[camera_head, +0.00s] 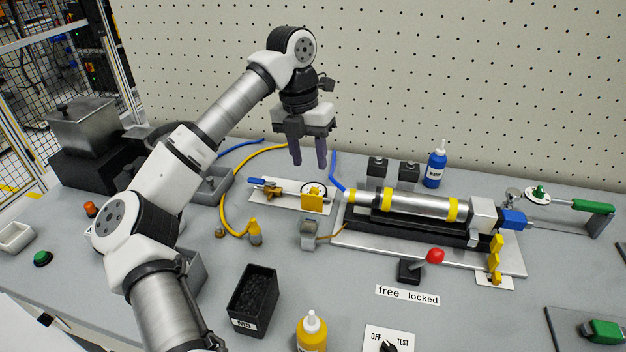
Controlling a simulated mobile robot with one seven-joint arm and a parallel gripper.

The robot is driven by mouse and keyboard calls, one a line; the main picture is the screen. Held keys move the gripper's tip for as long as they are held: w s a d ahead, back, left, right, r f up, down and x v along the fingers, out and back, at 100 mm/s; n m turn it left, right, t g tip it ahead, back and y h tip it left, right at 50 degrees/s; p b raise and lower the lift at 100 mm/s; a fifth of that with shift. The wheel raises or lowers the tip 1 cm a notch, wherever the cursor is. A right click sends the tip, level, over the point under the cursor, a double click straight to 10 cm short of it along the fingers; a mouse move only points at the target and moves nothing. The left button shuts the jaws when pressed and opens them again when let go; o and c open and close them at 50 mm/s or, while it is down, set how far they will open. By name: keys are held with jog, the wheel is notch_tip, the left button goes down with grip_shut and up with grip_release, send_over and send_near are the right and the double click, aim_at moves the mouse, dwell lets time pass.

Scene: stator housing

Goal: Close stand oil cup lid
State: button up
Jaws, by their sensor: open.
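My gripper (308,164) hangs open and empty, fingers pointing down, above the back middle of the bench. A small round grey piece (513,194) shows above the right end of the stand, near the blue part. It may be the oil cup lid, but it is too small to tell its shape or whether it is open. My gripper is well to the left of it and higher.
A blue bottle (436,165) and two dark blocks stand behind the cylinder. A red-knobbed lever (434,256) is in front. A green-handled tool (592,207) is at right. A yellow hose (236,195) curves at left. A pegboard wall (480,70) closes the back.

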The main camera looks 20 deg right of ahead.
aim_at(313, 188)
jog(key=f, duration=0.2)
jog(key=f+p, duration=0.1)
jog(key=f, duration=0.4)
jog(key=shift+s+d, duration=0.35)
grip_shut()
jog(key=shift+f, duration=0.1)
